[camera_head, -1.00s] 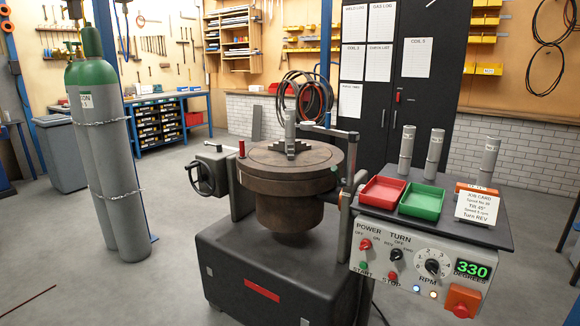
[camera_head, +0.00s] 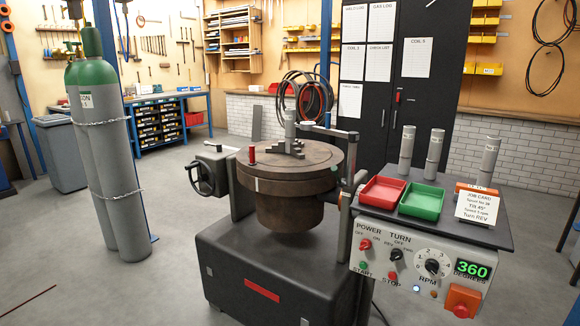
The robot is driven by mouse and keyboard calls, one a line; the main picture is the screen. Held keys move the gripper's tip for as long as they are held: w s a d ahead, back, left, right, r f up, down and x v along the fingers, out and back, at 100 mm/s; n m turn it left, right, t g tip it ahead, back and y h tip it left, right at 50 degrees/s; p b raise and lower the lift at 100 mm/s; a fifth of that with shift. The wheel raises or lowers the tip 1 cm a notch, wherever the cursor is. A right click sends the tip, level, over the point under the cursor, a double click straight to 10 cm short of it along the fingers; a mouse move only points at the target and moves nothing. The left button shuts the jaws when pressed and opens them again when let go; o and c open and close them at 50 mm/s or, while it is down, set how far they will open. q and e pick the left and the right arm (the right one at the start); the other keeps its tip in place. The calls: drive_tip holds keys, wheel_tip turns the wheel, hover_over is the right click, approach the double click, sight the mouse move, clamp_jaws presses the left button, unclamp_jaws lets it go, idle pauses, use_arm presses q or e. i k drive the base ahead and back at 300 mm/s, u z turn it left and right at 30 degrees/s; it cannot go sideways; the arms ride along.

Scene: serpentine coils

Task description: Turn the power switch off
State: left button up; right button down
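The power switch (camera_head: 365,244) is a small red lever under the word POWER, between OFF and ON labels, at the upper left of the grey control panel (camera_head: 404,270). Its lever is too small for me to tell which label it points to. The black TURN switch (camera_head: 396,255) is to its right. Below are the green START button (camera_head: 364,266) and red STOP button (camera_head: 393,276). The green display (camera_head: 473,269) reads 360. A lamp (camera_head: 417,288) glows bluish white. Neither of my grippers is in view.
The round turntable (camera_head: 290,172) stands left of the panel on a black base (camera_head: 275,280). Red (camera_head: 382,191) and green (camera_head: 422,201) trays and a job card (camera_head: 479,207) sit above the panel. Gas cylinders (camera_head: 105,150) stand at left. Floor at left front is mostly clear.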

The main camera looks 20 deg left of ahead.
sight(365, 244)
drive_tip(key=z, duration=0.3)
drive_tip(key=k, duration=0.3)
drive_tip(key=u, duration=1.45)
drive_tip(key=i, duration=1.15)
drive_tip(key=z, duration=0.6)
drive_tip(key=i, duration=0.85)
drive_tip(key=z, duration=0.65)
